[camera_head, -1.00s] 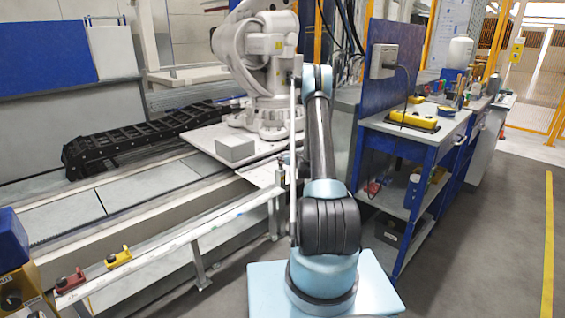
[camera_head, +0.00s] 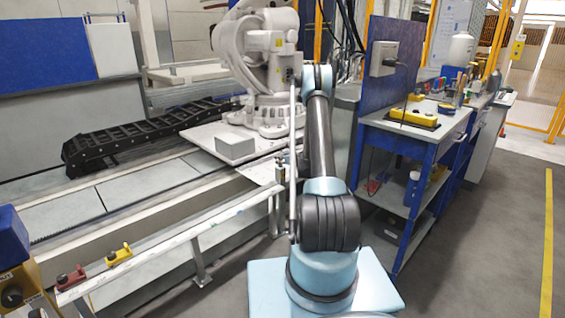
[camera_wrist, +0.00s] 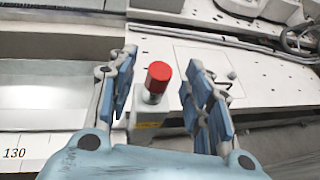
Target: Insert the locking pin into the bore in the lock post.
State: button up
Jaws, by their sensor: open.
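In the wrist view, a pin with a red cylindrical cap (camera_wrist: 158,75) and a short metallic neck stands nearly upright above a grey block (camera_wrist: 148,133) with a yellow label. I take it for the locking pin. How deep it sits in the block is hidden. My gripper (camera_wrist: 158,80) is open, with blue-padded fingers to the left and right of the red cap, apart from it. No bore is visible.
The long rail (camera_head: 180,232) carries a red clamp-like piece (camera_head: 70,277) and a yellow one (camera_head: 118,255). A white industrial robot (camera_head: 262,60) and a grey box (camera_head: 235,147) stand behind. A blue workbench (camera_head: 405,150) is close on the right. Floor is clear at far right.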

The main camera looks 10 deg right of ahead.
jog(key=v, duration=1.2)
jog(key=shift+f, duration=0.1)
jog(key=s+a+r+n+g, duration=0.25)
jog(key=s+r+n, duration=0.25)
jog(key=s+r, duration=0.25)
jog(key=s+a+r+n+g+h, duration=0.1)
jog(key=s+a+r+n, duration=0.4)
jog(key=s, duration=0.4)
jog(key=s+a+r+n+g, duration=0.2)
jog(key=s+r+n, duration=0.4)
jog(key=s+r, duration=0.2)
jog(key=s+d+f+n+g+h, duration=0.1)
jog(key=s+n, duration=0.6)
jog(key=s, duration=1)
jog(key=s+d+f+n+g+h, duration=0.1)
jog(key=s+f+n+g+h, duration=0.2)
jog(key=s+n, duration=0.5)
jog(key=s, duration=1)
jog(key=shift+s+d+f, duration=0.15)
jog(key=shift+d, duration=0.1)
